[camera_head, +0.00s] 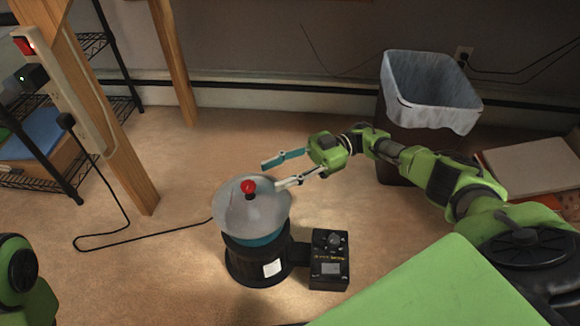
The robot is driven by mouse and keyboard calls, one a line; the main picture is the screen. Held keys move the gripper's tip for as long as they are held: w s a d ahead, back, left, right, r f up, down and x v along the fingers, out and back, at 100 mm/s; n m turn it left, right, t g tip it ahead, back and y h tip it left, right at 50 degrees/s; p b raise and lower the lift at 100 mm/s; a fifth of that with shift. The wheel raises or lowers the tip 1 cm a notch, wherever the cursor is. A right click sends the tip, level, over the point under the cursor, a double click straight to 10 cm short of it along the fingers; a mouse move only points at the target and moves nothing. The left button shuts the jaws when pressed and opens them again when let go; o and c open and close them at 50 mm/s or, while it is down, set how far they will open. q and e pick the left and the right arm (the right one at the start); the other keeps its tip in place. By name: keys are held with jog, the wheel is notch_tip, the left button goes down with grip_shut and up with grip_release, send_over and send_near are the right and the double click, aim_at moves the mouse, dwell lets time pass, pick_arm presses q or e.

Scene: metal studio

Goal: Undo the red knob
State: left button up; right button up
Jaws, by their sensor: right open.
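The red knob (248,187) sits on top of a grey, dome-like bowl or lid (232,214). That rests on a dark cylindrical machine (257,264) on the floor. A control box (330,262) with a dial is joined to the machine's right side. My right gripper (270,174) reaches in from the right, its two fingers spread wide apart. It is empty. Its fingertips are close to the right of the knob, with the lower finger over or near the dome's edge; contact cannot be told. My left gripper is not visible; only part of my left arm shows at lower left.
A lined trash bin (428,92) stands behind my right arm. A wooden post with a power strip (65,90) and a wire shelf (40,165) are at left. A black cord (150,234) runs across the floor to the machine. The floor left of the machine is otherwise clear.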

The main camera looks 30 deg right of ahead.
jog(key=shift+d, duration=2)
